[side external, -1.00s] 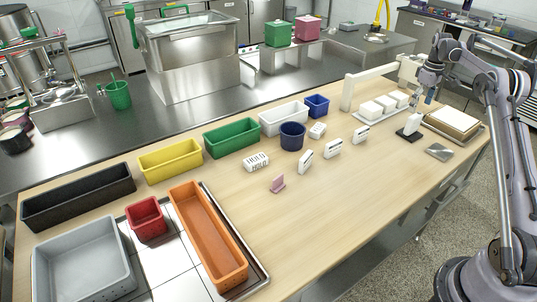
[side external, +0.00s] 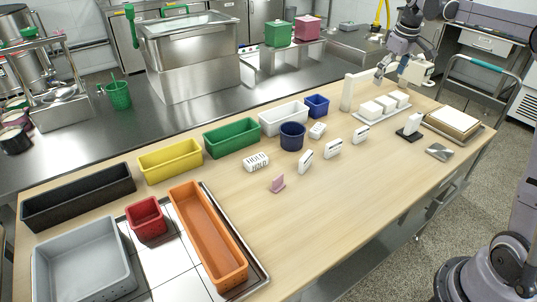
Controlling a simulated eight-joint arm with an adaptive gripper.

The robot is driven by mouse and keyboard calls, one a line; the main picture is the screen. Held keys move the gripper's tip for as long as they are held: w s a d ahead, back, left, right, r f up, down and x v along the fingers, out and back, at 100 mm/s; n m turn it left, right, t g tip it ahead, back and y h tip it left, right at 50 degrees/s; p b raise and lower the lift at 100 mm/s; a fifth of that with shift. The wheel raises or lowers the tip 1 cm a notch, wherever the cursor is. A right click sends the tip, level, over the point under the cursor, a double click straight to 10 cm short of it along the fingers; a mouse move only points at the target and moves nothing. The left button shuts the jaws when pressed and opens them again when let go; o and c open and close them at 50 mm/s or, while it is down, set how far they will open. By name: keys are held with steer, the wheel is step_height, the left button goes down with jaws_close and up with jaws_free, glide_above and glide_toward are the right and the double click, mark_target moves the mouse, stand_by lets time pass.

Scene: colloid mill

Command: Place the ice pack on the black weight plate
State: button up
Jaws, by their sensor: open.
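Several white blocks (side external: 384,104) lie in that tray, well below my fingertips. I cannot tell for certain which white thing is the ice pack. A small black plate (side external: 402,135) lies on the wooden table to the right of the tray and looks like the weight plate. A white upright piece (side external: 414,123) stands on or just behind it; the exact contact is unclear.
A white post and arm (side external: 347,93) stands beside the tray, close to my gripper. White labelled blocks (side external: 333,149) stand mid-table. Coloured bins fill the left. The front right table is clear.

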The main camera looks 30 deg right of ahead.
steer(key=s+a+r+t, duration=0.1)
steer(key=s+a, duration=0.2)
steer(key=a, duration=0.5)
steer(key=s+a+r+t, duration=0.1)
steer(key=s+a, duration=0.3)
steer(key=a, duration=0.4)
steer(key=s+a+f+t+y, duration=0.1)
steer(key=s+a+f+t, duration=0.2)
steer(key=s+a+f, duration=0.5)
steer(key=s+a, duration=0.4)
steer(key=shift+a+f, duration=0.25)
steer(key=shift+f, duration=0.1)
